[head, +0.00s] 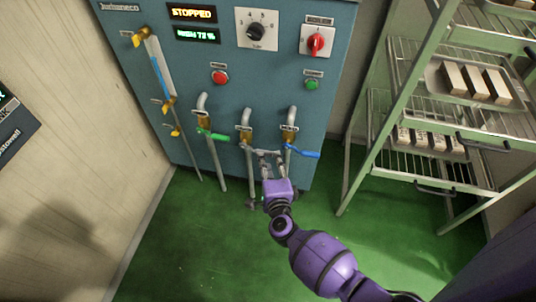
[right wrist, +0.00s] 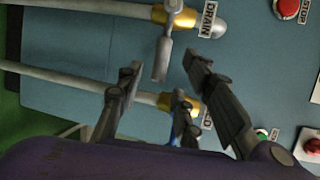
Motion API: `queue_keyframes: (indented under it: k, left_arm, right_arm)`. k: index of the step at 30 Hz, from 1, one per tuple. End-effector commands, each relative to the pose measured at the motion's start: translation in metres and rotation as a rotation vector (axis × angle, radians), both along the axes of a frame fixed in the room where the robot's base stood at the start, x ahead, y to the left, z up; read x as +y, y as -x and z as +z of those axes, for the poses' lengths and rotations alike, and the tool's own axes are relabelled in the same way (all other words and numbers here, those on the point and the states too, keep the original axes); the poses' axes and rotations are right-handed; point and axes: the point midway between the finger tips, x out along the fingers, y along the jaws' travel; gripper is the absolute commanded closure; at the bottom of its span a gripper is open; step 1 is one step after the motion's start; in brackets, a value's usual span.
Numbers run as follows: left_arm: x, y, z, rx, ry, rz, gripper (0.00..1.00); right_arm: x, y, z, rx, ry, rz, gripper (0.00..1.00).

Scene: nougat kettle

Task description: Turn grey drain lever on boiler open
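The grey drain lever (right wrist: 162,58) sticks out from a brass valve (right wrist: 175,15) beside the DRAIN label (right wrist: 209,18) in the right wrist view. In the head view, this valve is on the middle pipe (head: 245,122) of the blue boiler (head: 160,85). My right gripper (head: 270,158) is in front of the boiler, close to the lever. In the right wrist view its fingers (right wrist: 161,66) are spread, with the lever's end between the tips and a gap on each side. I cannot tell whether they touch in depth. My left gripper is not in view.
A green lever (head: 215,136) is on the pipe to the left, and a blue lever (head: 303,152) on the pipe to the right, close to my fingers. Red (head: 219,77) and green (head: 312,84) buttons sit above. A wire rack (head: 400,160) stands at the right. Green floor (head: 190,245) is clear.

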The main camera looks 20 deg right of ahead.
Motion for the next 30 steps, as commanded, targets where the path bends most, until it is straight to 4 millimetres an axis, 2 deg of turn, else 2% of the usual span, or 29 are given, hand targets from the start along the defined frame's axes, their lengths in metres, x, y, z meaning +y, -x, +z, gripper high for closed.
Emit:
queue_keyframes:
  k: [5, 9, 14, 20, 21, 28, 30]
  left_arm:
    - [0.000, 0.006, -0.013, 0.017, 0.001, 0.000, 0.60]
    - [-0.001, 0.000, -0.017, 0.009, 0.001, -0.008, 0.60]
    - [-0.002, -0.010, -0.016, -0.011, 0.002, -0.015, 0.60]
    - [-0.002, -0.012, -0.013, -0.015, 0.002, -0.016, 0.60]
    - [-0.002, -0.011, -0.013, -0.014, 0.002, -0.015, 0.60]
    - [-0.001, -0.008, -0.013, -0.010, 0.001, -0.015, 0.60]
    - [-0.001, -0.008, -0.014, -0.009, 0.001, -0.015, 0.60]
  right_arm:
    - [-0.005, -0.030, -0.007, -0.001, 0.003, 0.002, 0.66]
    - [-0.008, -0.045, -0.010, 0.001, 0.004, 0.004, 0.66]
    - [-0.010, -0.053, -0.011, 0.002, 0.003, 0.003, 0.66]
    - [-0.010, -0.053, -0.010, 0.002, 0.003, 0.003, 0.66]
    - [-0.010, -0.053, -0.010, 0.001, 0.004, 0.003, 0.67]
    - [-0.010, -0.053, -0.010, 0.000, 0.003, 0.004, 0.97]
    - [-0.010, -0.053, -0.010, 0.001, 0.003, 0.004, 1.00]
